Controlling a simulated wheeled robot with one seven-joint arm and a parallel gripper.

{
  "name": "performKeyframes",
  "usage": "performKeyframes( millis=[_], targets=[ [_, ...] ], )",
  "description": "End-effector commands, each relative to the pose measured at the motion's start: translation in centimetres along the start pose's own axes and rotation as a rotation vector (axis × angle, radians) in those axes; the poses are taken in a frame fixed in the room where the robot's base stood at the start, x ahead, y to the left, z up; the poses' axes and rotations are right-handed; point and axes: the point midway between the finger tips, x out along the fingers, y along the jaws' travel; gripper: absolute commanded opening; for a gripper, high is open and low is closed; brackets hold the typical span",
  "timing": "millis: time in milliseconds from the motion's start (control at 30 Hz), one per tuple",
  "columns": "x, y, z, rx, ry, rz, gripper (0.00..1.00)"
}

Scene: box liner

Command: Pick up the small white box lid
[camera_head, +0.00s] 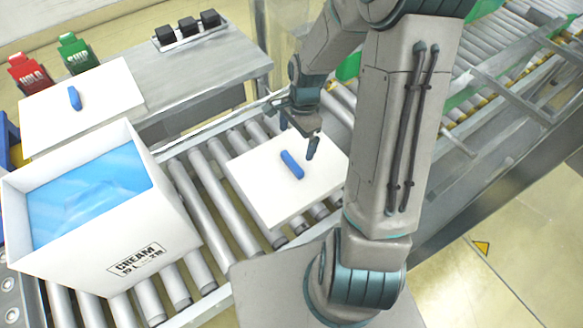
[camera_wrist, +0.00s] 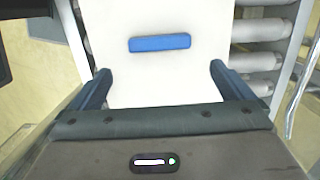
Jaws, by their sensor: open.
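A white square lid (camera_head: 262,197) with a blue bar handle (camera_head: 291,164) lies flat on the roller conveyor in the head view. In the wrist view the lid (camera_wrist: 165,82) and its blue handle (camera_wrist: 160,43) are ahead of the fingers. My gripper (camera_head: 298,137) is open and empty above the lid's far side, near the handle; its fingers (camera_wrist: 160,78) are wide apart in the wrist view. The handle is not between the fingertips. A second white lid (camera_head: 110,92) with a blue handle (camera_head: 74,98) lies at the left.
An open white box (camera_head: 170,237) marked CREAM, with a blue liner (camera_head: 90,190) inside, stands on the rollers at the left. Red HOLD (camera_head: 32,74) and green SHIP (camera_head: 77,54) pieces and several black blocks (camera_head: 187,29) are on the grey table behind. Bare rollers (camera_head: 205,190) separate box and lid.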

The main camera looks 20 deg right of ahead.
Motion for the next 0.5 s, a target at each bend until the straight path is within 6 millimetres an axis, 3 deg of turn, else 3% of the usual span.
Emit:
performKeyframes(
  millis=[200,500],
  targets=[
    [3.7,0.0,0.0,-0.002,-0.001,0.002,1.00],
    [5.5,0.1,0.1,-0.002,-0.001,0.002,1.00]
  ],
)
